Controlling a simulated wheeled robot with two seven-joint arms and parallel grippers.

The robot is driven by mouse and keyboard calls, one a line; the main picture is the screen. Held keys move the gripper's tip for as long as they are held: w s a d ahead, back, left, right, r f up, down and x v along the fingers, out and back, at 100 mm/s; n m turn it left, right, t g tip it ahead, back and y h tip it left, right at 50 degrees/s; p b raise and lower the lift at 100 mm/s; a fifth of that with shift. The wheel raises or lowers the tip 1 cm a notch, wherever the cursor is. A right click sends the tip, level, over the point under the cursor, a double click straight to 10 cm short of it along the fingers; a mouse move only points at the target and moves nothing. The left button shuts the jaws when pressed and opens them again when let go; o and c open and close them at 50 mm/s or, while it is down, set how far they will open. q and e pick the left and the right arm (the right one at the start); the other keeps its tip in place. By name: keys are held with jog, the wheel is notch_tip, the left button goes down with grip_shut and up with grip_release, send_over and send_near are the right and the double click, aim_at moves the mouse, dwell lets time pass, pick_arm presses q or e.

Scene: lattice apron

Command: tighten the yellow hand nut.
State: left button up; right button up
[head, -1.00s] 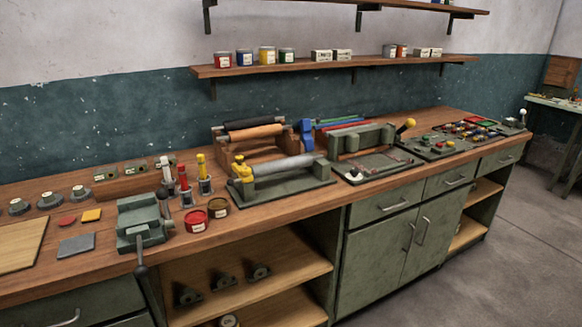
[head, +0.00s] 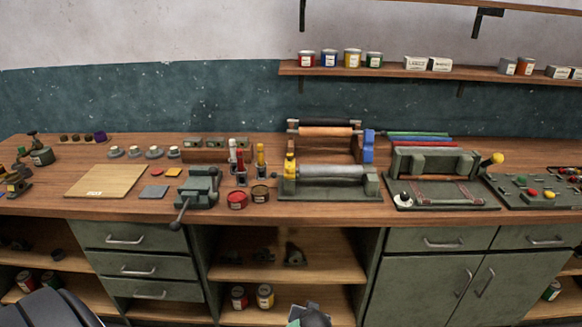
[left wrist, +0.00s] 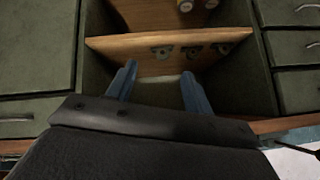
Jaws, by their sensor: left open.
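The yellow hand nut (head: 290,166) shows in the head view at the left end of a grey roller (head: 332,172). The roller sits on a dark green base (head: 340,194) on the workbench. It is too small to tell how tight the nut is. My left gripper (left wrist: 158,88) shows in the left wrist view, with its two blue fingers apart and nothing between them. It points toward the open shelf bay under the bench, apart from the nut, which is outside that view. My right gripper is not identifiable in either view.
The bench front edge (head: 330,217) overhangs the open bay, whose shelf (head: 335,266) holds brackets.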

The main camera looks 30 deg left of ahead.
pick_arm(q)
jog(key=w+a+r+n+t+y+p, duration=0.2)
jog(key=w+a+r+t+y+p, duration=0.15)
jog(key=w+a+r, duration=0.65)
jog(key=n+t+y+p, duration=0.3)
jog(key=y+p, duration=0.1)
jog(key=p, duration=0.2)
send_near(290, 169)
jog(key=x, duration=0.4)
pick_arm(e)
jog(key=s+d+f+h, duration=0.1)
jog(key=s+d+f, duration=0.5)
jog(key=s, duration=0.4)
jog(key=s+d+f, duration=0.4)
jog(key=s+f, duration=0.4)
jog(key=s, duration=0.2)
pick_arm(q)
jog(key=p+x, duration=0.4)
jog(key=x, duration=0.2)
jog(key=shift+w+r, duration=0.1)
jog(key=shift+w+a, duration=0.5)
jog(key=shift+a, duration=0.05)
pick_arm(e)
jog(key=shift+g, duration=0.4)
jog(key=s+r, duration=0.2)
jog(key=s, duration=0.1)
jog(key=shift+s+d+r, duration=0.15)
jog(key=shift+s+r, duration=0.15)
jog(key=shift+r, duration=0.1)
